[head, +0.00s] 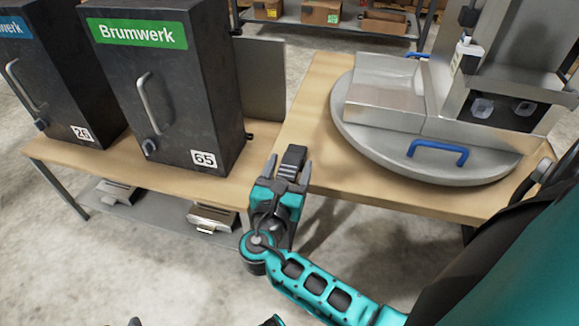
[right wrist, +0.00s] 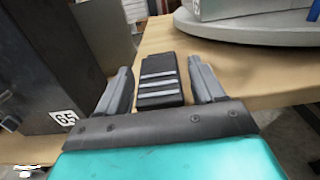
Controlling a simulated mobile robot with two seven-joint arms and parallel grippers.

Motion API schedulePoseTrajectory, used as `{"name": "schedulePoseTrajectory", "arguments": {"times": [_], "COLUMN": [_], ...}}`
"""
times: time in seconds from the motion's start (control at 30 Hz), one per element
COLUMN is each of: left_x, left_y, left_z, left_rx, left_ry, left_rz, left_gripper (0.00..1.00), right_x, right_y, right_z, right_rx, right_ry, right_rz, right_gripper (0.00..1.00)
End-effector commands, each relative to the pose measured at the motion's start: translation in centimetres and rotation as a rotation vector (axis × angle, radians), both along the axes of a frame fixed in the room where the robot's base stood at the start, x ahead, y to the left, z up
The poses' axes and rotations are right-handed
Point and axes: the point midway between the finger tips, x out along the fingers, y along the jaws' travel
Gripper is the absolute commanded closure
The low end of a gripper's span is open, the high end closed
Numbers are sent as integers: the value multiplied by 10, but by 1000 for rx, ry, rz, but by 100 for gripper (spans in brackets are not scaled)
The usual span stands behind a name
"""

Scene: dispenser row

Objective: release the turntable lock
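The round grey turntable (head: 375,145) lies on the wooden table at the right, with a blue handle (head: 438,150) at its near rim. Its edge also shows in the right wrist view (right wrist: 255,35). No part is clearly recognisable as the lock. My right gripper (head: 289,168) is left of the turntable, by the table's front-left corner, apart from the disc. Its fingers are spread, with a dark, grey-barred block (right wrist: 160,82) between them. I cannot tell whether they grip the block or it belongs to the hand. My left gripper is not clearly visible.
Dark dispensers labelled Brumwerk (head: 165,85) stand left on a wooden bench (head: 75,160), one marked 65. A metal housing (head: 390,100) stands on the turntable. A second blue handle (head: 416,55) is behind it. Boxes stand on a back shelf (head: 340,30). Foreground floor is open.

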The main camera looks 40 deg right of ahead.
Motion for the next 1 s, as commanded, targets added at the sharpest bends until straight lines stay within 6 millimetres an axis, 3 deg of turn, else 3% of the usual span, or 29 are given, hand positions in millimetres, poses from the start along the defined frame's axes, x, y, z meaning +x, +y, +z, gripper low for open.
{"name": "schedulePoseTrajectory", "arguments": {"times": [0.07, 0.7, 1.0], "left_x": [0, 1, 1], "left_y": [0, 1, 2], "left_z": [0, 1, 5], "left_rx": [0, 1, 1], "left_ry": [-1, -5, -6], "left_rz": [0, 2, 3], "left_gripper": [57, 57, 57], "right_x": [0, 0, 0], "right_y": [0, 0, -3], "right_z": [0, 0, 2], "right_rx": [0, 0, 4], "right_ry": [0, 0, 5], "right_rz": [0, 0, 0], "right_gripper": [40, 100, 100]}}
